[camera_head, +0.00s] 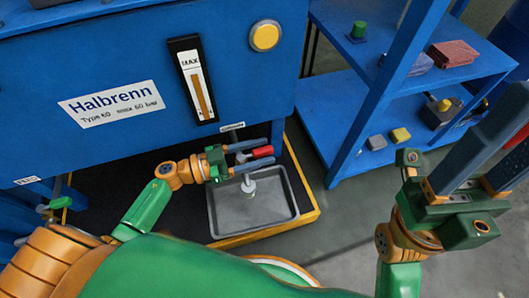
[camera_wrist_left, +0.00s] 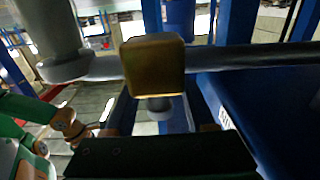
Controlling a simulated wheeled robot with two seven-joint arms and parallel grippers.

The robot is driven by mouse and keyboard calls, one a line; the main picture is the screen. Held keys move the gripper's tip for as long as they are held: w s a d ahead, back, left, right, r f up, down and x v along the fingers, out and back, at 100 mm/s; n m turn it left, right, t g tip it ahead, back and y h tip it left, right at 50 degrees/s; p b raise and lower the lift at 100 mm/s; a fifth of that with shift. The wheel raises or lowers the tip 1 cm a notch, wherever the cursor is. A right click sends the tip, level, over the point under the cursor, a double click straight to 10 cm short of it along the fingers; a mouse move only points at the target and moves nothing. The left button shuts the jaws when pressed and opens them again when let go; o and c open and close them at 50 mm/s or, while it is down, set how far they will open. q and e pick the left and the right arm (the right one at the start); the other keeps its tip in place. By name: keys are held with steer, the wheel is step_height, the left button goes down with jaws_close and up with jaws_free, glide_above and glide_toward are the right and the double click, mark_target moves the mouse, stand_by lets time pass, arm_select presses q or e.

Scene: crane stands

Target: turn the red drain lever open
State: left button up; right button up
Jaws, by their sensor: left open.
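The red drain lever (camera_head: 262,151) shows low on the front of the blue machine, above the grey tray. My left gripper (camera_head: 268,153) reaches in from the left with its two blue-grey fingers apart, one above and one below the red lever in the picture. I cannot tell whether they touch it. In the left wrist view a brownish block (camera_wrist_left: 152,68) fills the middle, in front of a grey horizontal pipe (camera_wrist_left: 235,60); I cannot tell whether the block is the lever. My right gripper (camera_head: 500,150) is at the right, open and empty, its fingers pointing up and right.
A grey drip tray (camera_head: 285,217) lies below the lever, with a pale spout-like piece (camera_head: 248,184) over it. The machine (camera_head: 100,50) has a gauge (camera_head: 195,80) and yellow button (camera_head: 265,36). A blue shelf (camera_head: 345,115) with small items stands right; the floor between is clear.

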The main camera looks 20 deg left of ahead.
arm_select(q)
steer(key=shift+w+d, duration=0.3)
steer(key=shift+d, duration=0.1)
jaws_close()
stand_by(1.0)
